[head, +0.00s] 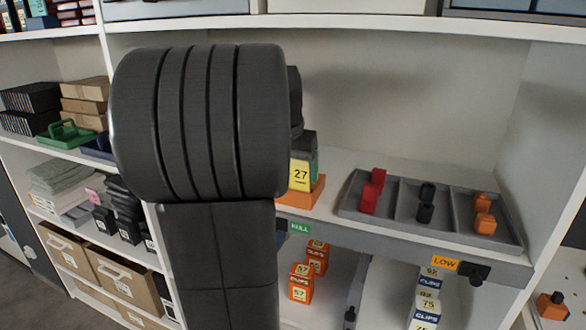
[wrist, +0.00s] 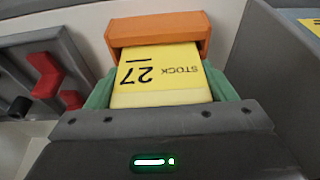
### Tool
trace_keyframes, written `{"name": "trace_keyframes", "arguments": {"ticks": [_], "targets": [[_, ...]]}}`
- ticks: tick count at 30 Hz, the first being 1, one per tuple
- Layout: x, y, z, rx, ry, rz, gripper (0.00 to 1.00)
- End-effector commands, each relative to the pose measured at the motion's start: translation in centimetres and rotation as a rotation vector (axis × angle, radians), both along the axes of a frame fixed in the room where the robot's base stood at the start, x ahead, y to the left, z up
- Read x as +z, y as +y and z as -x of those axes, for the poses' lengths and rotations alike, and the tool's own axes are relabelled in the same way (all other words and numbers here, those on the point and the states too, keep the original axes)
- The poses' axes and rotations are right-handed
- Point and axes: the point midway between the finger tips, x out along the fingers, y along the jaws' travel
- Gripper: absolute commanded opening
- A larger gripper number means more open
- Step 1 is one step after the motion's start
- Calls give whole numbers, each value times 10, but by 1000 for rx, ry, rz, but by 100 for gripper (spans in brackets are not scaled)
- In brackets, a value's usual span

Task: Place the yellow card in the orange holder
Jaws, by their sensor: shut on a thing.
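The yellow card (wrist: 160,78), marked "STOCK 27", is between the green fingers of my gripper (wrist: 162,92) in the wrist view. My gripper is shut on it. The orange holder (wrist: 158,30) is directly beyond the card, and the card's far edge meets or overlaps it. In the head view the yellow card (head: 299,176) stands upright at the orange holder (head: 303,196) on the shelf, its lower edge at the holder. My arm hides the left part of both. I cannot tell how deep the card sits in the holder.
A grey tray (head: 349,206) with red, black and orange pieces in separate compartments is to the right on the same shelf. A grey panel (wrist: 272,62) is close at the right in the wrist view. Clip boxes (head: 301,284) stand on the shelf below.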

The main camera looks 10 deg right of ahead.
Motion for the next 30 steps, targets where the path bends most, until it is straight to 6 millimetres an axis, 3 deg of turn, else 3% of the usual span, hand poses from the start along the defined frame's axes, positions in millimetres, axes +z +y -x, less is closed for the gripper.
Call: {"name": "trace_keyframes", "arguments": {"ticks": [8, 9, 12, 23, 26, 30], "targets": [[-4, 0, 0, 0, 0, 0, 55], [-4, 0, 0, 0, 0, 0, 81], [-3, 0, 0, 0, 0, 0, 99], [3, 0, 0, 0, -1, 0, 99], [14, 2, 2, 1, -4, 1, 99], [43, 7, 8, 1, -7, 1, 99]]}}
